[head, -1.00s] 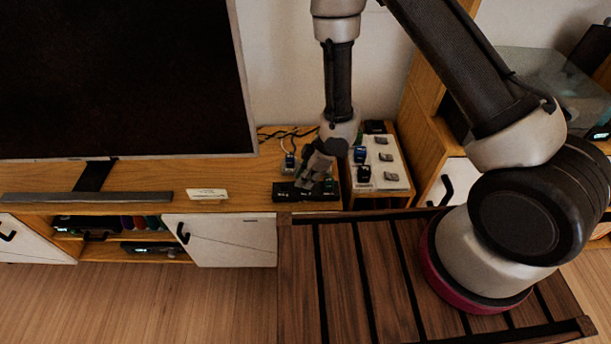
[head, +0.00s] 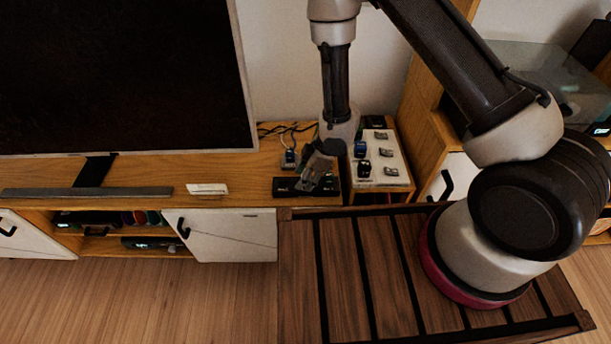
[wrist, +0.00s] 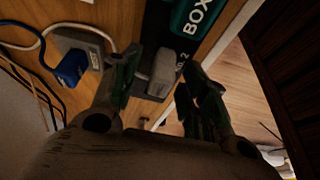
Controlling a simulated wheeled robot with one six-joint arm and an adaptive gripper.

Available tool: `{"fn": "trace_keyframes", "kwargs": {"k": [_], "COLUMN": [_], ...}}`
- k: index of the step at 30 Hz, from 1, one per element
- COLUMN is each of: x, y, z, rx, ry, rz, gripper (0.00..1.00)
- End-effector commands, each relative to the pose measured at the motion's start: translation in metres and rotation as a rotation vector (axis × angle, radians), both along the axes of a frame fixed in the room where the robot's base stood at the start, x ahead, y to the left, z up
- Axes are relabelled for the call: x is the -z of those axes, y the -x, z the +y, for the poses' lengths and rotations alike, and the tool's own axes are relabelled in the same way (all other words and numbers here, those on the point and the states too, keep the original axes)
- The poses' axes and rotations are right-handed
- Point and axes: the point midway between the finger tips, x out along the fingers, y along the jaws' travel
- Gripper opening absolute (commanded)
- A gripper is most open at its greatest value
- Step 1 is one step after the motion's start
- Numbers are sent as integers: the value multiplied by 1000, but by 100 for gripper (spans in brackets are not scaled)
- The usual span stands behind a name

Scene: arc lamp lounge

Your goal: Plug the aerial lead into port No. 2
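The dark box (head: 285,188) sits at the right end of the wooden cabinet in the head view. In the wrist view, the box (wrist: 151,52) carries a teal label reading "BOX" and a partly hidden port label ending in "2". A grey plug (wrist: 163,72) stands at the box beside that label. I cannot tell how deep it sits, and its lead is not clearly visible. My gripper (wrist: 160,78) has a finger on each side of the plug, with gaps showing, so it looks open. In the head view, my gripper (head: 312,182) is low over the box.
A grey block (wrist: 82,48) with a blue plug (wrist: 72,68) and cables lies left in the wrist view. A pale board (head: 384,160) with several small dark pieces stands right of my gripper. The television (head: 120,80) stands left.

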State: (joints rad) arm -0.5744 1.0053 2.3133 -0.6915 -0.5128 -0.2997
Motion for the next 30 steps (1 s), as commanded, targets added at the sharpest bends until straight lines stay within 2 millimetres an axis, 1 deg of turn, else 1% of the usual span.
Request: {"fn": "trace_keyframes", "kwargs": {"k": [5, 8, 11, 18, 22, 24, 27, 30], "x": [0, -5, -18, -68, -91, -100, -108, -111], "y": [0, -1, -1, -1, 0, 0, 1, 2], "z": [0, -2, -7, -27, -37, -41, -45, -46], "rx": [0, 1, 2, 2, 2, 1, 0, 1], "ry": [0, -1, -2, -2, -2, -1, -1, 0], "rz": [0, -2, -2, -5, -3, -3, -1, 0], "gripper": [44, 44, 44, 44, 44, 44, 44, 44]}}
